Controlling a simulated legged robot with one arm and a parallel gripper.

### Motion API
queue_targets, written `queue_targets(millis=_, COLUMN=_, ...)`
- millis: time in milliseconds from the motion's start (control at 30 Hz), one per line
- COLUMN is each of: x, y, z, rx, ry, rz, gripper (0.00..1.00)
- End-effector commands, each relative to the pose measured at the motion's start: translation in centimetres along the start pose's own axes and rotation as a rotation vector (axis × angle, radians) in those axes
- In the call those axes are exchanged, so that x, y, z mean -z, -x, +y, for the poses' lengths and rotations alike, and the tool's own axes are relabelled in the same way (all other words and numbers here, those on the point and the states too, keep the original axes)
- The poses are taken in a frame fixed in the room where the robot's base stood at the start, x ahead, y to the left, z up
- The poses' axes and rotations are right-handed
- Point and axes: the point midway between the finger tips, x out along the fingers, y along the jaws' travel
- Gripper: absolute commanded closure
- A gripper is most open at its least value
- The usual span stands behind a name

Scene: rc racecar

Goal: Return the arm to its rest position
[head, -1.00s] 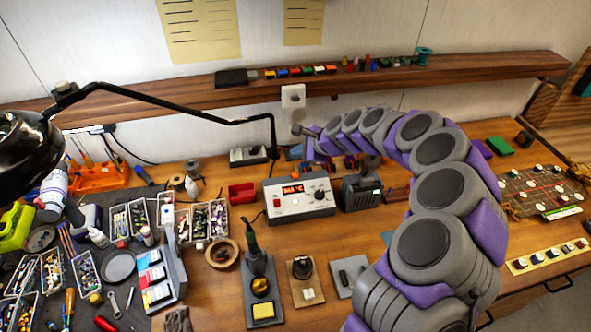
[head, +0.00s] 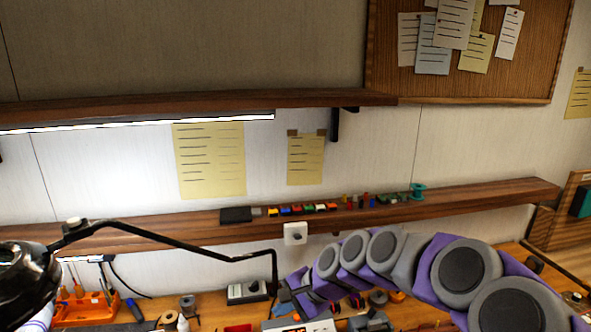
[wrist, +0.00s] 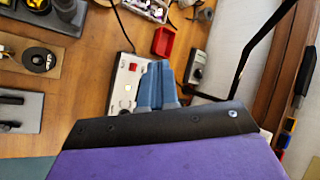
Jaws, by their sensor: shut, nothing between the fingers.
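My arm, grey and purple, comes in from the lower right of the head view and curves left over the workbench (head: 178,300). My gripper (wrist: 158,68) shows its two blue fingers pressed together in the wrist view, with nothing between them. It is above the bench, beside a light grey powered unit with a red button (wrist: 127,88); I cannot tell the exact height. In the head view, the arm's end is near the bottom centre, and its fingers are hard to make out.
A black lamp arm (head: 160,238) crosses the left of the head view. A wooden shelf (head: 470,205) with small items runs along the wall, with a white outlet (head: 295,234) below it. A red bin (wrist: 164,41) and a grey box (wrist: 198,68) are near the fingers.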

Motion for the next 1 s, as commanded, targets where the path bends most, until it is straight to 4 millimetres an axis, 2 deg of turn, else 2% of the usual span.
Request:
queue_targets(millis=33, x=-1.7, y=1.4, z=0.9, rx=-0.032, ry=0.080, rz=0.003, gripper=1.00)
queue_targets(millis=100, x=-3.9, y=2.8, z=2.9, rx=-0.093, ry=0.184, rz=-0.005, gripper=1.00)
queue_targets(millis=167, x=-5.4, y=4.0, z=4.7, rx=-0.145, ry=0.266, rz=-0.007, gripper=1.00)
queue_targets(millis=300, x=-8.5, y=6.8, z=9.7, rx=-0.279, ry=0.434, rz=-0.013, gripper=1.00)
queue_targets(millis=500, x=-11.6, y=10.8, z=18.2, rx=-0.489, ry=0.598, rz=-0.033, gripper=1.00)
queue_targets(millis=700, x=-14.1, y=14.5, z=26.2, rx=-0.668, ry=0.666, rz=-0.076, gripper=1.00)
queue_targets(millis=833, x=-15.3, y=15.9, z=29.6, rx=-0.736, ry=0.672, rz=-0.107, gripper=1.00)
queue_targets(millis=1000, x=-15.9, y=16.7, z=31.2, rx=-0.765, ry=0.674, rz=-0.122, gripper=1.00)
